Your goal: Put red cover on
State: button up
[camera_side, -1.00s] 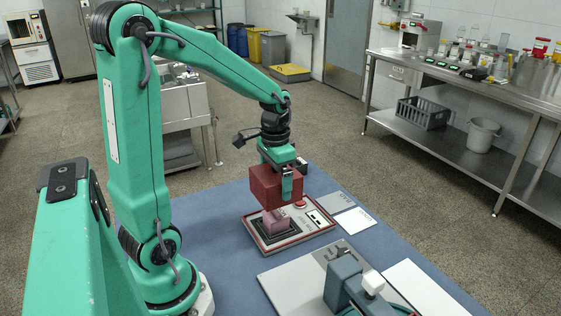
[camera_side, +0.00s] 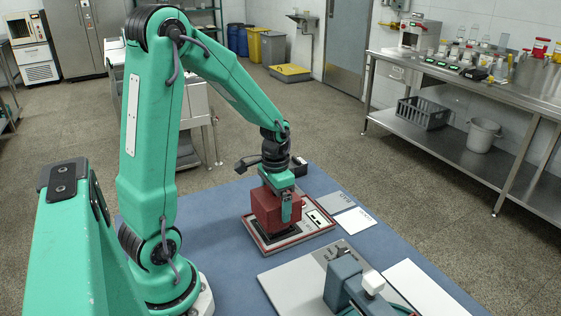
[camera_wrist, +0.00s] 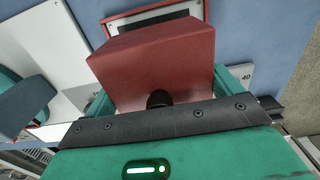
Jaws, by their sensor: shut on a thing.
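The red cover (camera_side: 275,209) is a box-shaped hood, held upright in my gripper (camera_side: 287,205). My gripper is shut on it, with a green finger against its near right side. In the side view the cover sits low over the panel (camera_side: 317,219), a flat light unit with a red border. The small pinkish block on that panel is now hidden by the cover. Whether the cover touches the panel cannot be told. In the wrist view the cover (camera_wrist: 155,65) fills the middle between the green fingers, with the panel's red edge behind it.
A grey plate (camera_side: 283,281) with a dark grey clamp-like device (camera_side: 345,285) and white knob stands to the front right. White cards (camera_side: 355,220) lie right of the panel. The blue table (camera_side: 225,240) is clear to the left.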

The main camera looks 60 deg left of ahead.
jog(key=shift+f, duration=1.5)
jog(key=shift+f, duration=0.15)
dwell(1.5)
jog(key=o, duration=0.7)
jog(key=shift+r, duration=3.45)
grip_shut()
